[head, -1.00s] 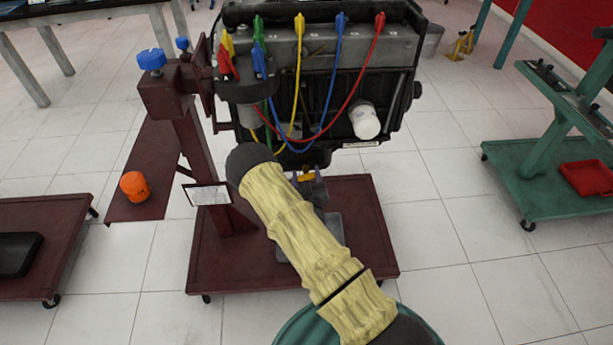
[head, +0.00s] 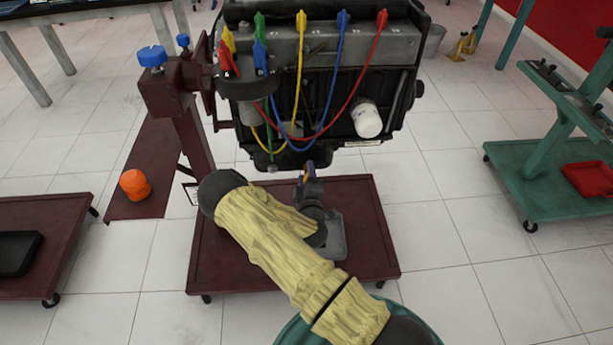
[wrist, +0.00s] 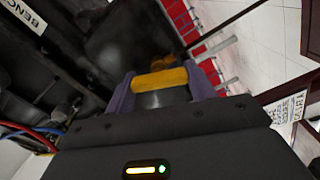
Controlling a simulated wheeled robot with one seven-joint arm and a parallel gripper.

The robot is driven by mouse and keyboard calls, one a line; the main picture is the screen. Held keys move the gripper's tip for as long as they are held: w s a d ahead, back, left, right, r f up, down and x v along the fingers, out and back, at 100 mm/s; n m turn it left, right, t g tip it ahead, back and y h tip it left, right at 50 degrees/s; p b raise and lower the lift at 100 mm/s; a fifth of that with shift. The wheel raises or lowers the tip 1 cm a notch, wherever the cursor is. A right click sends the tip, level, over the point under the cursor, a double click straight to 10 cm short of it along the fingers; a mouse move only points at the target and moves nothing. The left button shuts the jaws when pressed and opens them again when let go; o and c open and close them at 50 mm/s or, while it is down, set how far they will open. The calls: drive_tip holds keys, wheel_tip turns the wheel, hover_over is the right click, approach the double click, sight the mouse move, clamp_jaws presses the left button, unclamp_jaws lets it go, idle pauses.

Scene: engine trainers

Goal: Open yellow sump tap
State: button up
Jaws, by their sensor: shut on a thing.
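The yellow sump tap handle (wrist: 160,79) sits between the two purple fingers of my gripper (wrist: 163,87) in the wrist view. The fingers are shut on it, one on each side. In the head view my gripper (head: 308,170) is under the black engine (head: 310,100), at its lower edge. The handle is hardly visible there, hidden by the fingers and my wrist. More of the tap's body, brownish yellow, shows dimly beyond the handle in the wrist view.
The engine hangs on a dark red stand (head: 220,262) with a grey tray (head: 334,240) on its base. Coloured cables and a white filter (head: 367,120) are on the engine's front. A green trolley (head: 540,180) stands right, an orange object (head: 134,184) left. Tiled floor lies between.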

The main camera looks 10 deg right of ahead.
drive_tip(key=shift+f+n, duration=0.15)
drive_tip(key=shift+n, duration=1)
drive_tip(key=shift+f+n, duration=0.1)
drive_tip(key=shift+n, duration=1.05)
drive_tip(key=o, duration=1)
drive_tip(key=shift+r, duration=0.1)
drive_tip(key=shift+s, duration=0.1)
drive_tip(key=s, duration=0.5)
drive_tip(key=s+a, duration=0.1)
drive_tip(key=s, duration=0.5)
drive_tip(key=s+a, duration=0.1)
drive_tip(key=s, duration=0.5)
drive_tip(key=shift+s+a, duration=0.1)
